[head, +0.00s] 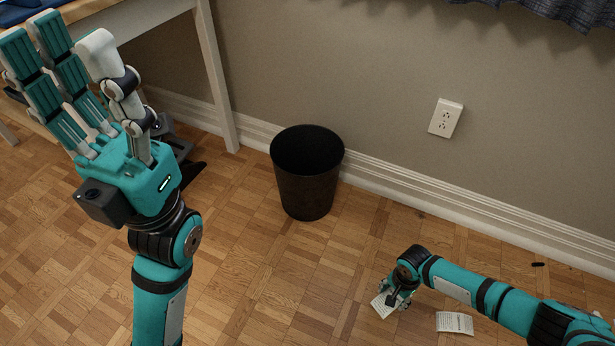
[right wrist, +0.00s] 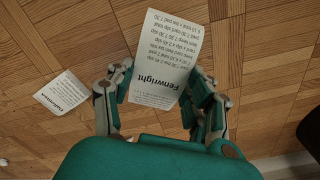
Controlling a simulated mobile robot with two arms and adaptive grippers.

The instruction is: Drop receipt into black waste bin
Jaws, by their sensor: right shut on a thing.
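The black waste bin (head: 307,188) stands upright on the floor against the wall; its inside is dark. My right gripper (head: 391,300) is low over the floor, right of and nearer than the bin. It is shut on a white printed receipt (head: 382,306), headed "Fenwright" in the right wrist view (right wrist: 167,55), between its fingers (right wrist: 160,92). A second white printed paper (head: 455,323) lies flat on the floor to the right; it also shows at left in the right wrist view (right wrist: 62,97). My left gripper (head: 60,45) is raised at upper left, fingers extended, open and empty.
A desk with a white leg (head: 215,80) stands at upper left. A white baseboard (head: 440,200) runs along the wall, with an outlet (head: 446,117) above. A small black item (head: 538,264) lies at right. The parquet floor between bin and right gripper is clear.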

